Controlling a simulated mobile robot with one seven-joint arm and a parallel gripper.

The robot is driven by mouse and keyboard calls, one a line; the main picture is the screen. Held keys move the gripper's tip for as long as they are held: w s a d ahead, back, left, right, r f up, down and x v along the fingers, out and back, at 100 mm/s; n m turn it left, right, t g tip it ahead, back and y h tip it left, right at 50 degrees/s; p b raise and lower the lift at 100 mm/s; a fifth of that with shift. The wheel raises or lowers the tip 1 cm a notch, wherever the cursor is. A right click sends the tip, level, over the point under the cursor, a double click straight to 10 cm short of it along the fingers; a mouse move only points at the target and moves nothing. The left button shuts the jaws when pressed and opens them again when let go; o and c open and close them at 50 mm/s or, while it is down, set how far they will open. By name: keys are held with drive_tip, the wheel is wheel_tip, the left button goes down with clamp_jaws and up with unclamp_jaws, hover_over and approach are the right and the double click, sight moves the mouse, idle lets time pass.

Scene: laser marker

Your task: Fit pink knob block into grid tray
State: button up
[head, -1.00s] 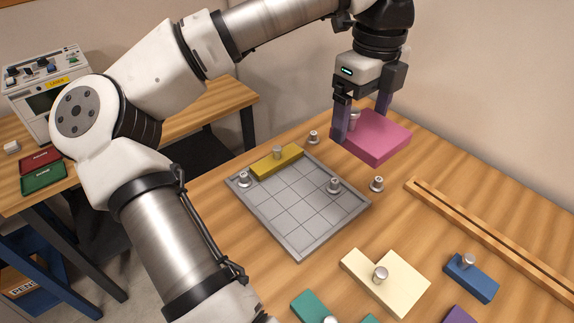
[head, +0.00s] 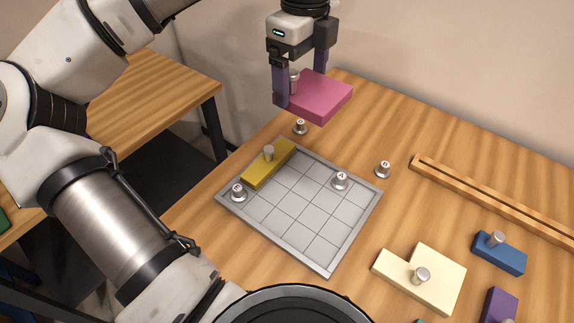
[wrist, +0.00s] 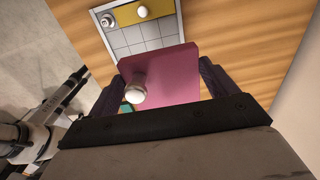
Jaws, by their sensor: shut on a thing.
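The pink knob block (head: 318,95) is a flat pink slab with a metal knob. My gripper (head: 288,88) is shut on the pink knob block and holds it in the air, behind the far edge of the tray in the head view. In the wrist view the pink block (wrist: 170,78) lies between my two fingers, its knob (wrist: 136,90) facing the camera. The grey grid tray (head: 275,232) lies on the table. A yellow knob block (head: 270,166) sits along its far left edge. Most other tray cells are bare.
Small lettered metal pegs stand around and on the tray: one at its left corner (head: 238,193), one on its right part (head: 341,181), others nearby (head: 300,127) (head: 384,169). Cream (head: 440,275), blue (head: 500,258) and purple (head: 497,305) blocks lie to the right. A grooved wooden rail (head: 490,205) lies behind them.

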drive_tip(key=shift+w+a+f, duration=0.1)
drive_tip(key=shift+w+a, duration=0.1)
drive_tip(key=shift+a, duration=0.05)
drive_tip(key=p, duration=0.3)
approach(296, 170)
wheel_tip(296, 170, down, 5)
drive_tip(key=shift+f, duration=0.35)
drive_tip(key=shift+f, duration=0.2)
drive_tip(key=o, duration=0.9)
drive_tip(key=shift+r, duration=0.1)
drive_tip(key=shift+r, duration=0.1)
wheel_tip(296, 170, up, 12)
drive_tip(key=shift+r+b, duration=0.1)
drive_tip(key=shift+b, duration=0.75)
